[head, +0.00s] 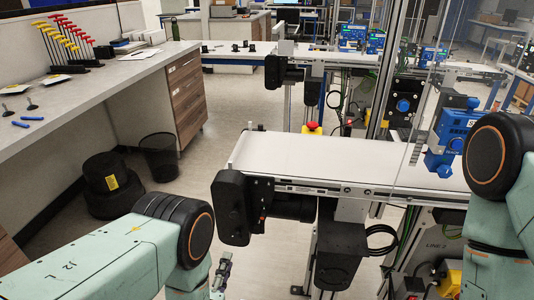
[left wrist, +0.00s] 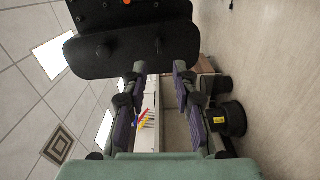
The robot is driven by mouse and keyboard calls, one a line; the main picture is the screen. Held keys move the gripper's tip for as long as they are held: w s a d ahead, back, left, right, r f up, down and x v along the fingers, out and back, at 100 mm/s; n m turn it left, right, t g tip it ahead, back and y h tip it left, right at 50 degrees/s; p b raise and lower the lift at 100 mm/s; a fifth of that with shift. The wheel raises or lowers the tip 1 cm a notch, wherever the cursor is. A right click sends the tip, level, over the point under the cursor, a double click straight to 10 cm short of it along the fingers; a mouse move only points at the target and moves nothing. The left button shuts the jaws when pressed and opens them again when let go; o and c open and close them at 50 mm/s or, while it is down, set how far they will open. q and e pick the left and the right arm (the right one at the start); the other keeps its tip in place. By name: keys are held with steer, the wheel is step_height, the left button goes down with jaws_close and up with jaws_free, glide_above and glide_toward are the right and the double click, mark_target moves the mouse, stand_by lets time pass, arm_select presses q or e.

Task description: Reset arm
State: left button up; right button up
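My left arm comes in from the lower left of the head view. Its gripper (head: 222,275) is small there, low in the picture beside the wrist and below the near conveyor's black end. In the left wrist view the two fingers of my left gripper (left wrist: 160,92) stand apart with a clear gap. Nothing is held between them; the distant bench tools show through the gap. My right arm shows at the right edge of the head view, and its gripper is out of view.
The near conveyor (head: 340,160) has an empty white belt. Its black end housing (head: 232,207) is close to my left gripper. A workbench (head: 80,85) with coloured tools runs along the left. A black bin (head: 158,157) and a black stool-like object (head: 108,185) stand on the floor.

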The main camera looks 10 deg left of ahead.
arm_select(q)
steer(key=s+a+f+m+g+b, duration=0.2)
steer(key=s+f+m+g+b, duration=0.15)
steer(key=f, duration=0.25)
steer(key=s+a+f+m+g+b, duration=0.3)
steer(key=s+f+m+g, duration=0.1)
steer(key=s+f+g, duration=0.15)
steer(key=s+f+m+g+b, duration=0.1)
steer(key=s+m+g, duration=0.3)
steer(key=s, duration=0.6)
steer(key=s+a+f+m+g+b, duration=0.1)
steer(key=s+m+g+b, duration=0.3)
steer(key=s, duration=0.7)
steer(key=shift+f+m+g, duration=0.35)
steer(key=shift+m+g, duration=0.1)
steer(key=shift+g, duration=0.05)
steer(key=shift+o, duration=0.4)
steer(key=shift+y, duration=0.3)
